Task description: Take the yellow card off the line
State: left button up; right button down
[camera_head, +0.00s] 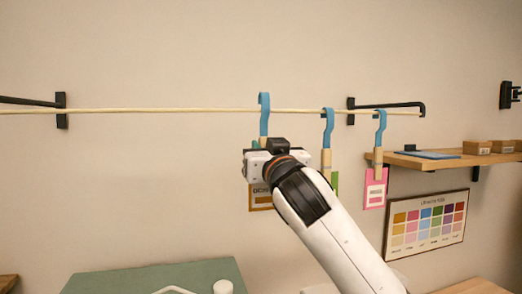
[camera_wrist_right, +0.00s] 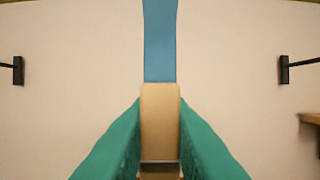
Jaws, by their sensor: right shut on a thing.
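The yellow card (camera_head: 258,203) hangs below the line (camera_head: 180,111), mostly hidden behind my right wrist; its lower left part and some lettering show in the head view. Above it a blue hook (camera_head: 264,110) goes over the line. In the right wrist view the blue hook (camera_wrist_right: 160,40) leads down to a wooden peg (camera_wrist_right: 160,110). My right gripper (camera_wrist_right: 160,125) has its green fingers on both sides of this peg and is shut on it. The hook is still on the line. My left gripper is not in view.
A green card, partly hidden by my right arm, and a pink card (camera_head: 375,198) hang close to the right on similar hooks (camera_head: 328,128). Black brackets (camera_head: 62,110) hold the line. A wooden shelf (camera_head: 440,161) with boxes and a colour chart (camera_head: 426,225) are at the right. The wall at left is clear.

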jog(key=shift+s+d, duration=0.1)
jog(key=shift+s, duration=0.15)
pick_arm(q)
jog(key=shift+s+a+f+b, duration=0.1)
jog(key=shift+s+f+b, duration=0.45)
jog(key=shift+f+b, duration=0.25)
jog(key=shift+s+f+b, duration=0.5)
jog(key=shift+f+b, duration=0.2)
jog(key=shift+b, duration=0.1)
pick_arm(e)
jog(key=s+d, duration=0.4)
jog(key=s, duration=0.9)
jog(key=shift+s, duration=0.15)
jog(key=shift+d+r, duration=0.1)
